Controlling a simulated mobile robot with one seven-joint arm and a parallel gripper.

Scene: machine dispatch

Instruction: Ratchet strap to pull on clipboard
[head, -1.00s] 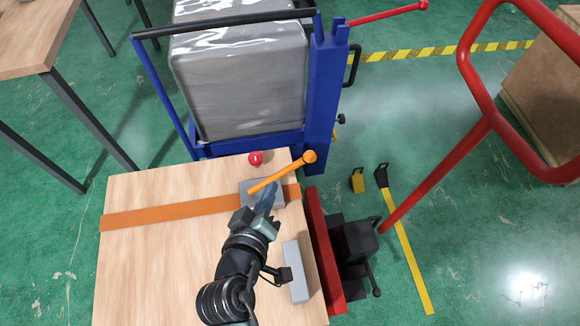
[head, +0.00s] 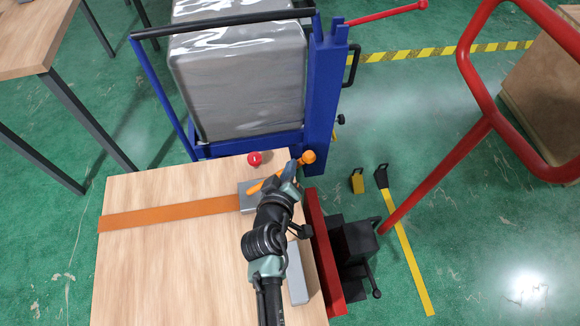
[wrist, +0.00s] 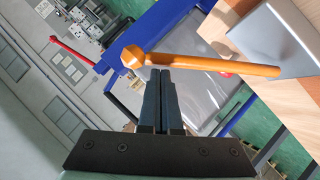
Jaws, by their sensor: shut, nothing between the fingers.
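The ratchet strap is an orange band (head: 170,215) across a wooden top (head: 165,265), ending at a grey ratchet (head: 247,198). Its orange handle (head: 262,186) slants up to the right to a round knob (head: 308,157). My gripper (head: 291,168) is shut and empty beside the handle near the knob. In the wrist view, the handle (wrist: 215,65) crosses just past my shut fingertips (wrist: 160,72), with the grey ratchet (wrist: 285,38) at upper right. I cannot tell whether they touch. My arm hides part of the ratchet and handle. I cannot make out a clipboard.
A red ball-shaped knob (head: 254,158) is at the top's far edge. A blue-framed trolley with a wrapped load (head: 240,90) stands beyond. A grey block (head: 297,275) lies at the right edge, beside a red-and-black jack (head: 325,250). The left of the top is clear.

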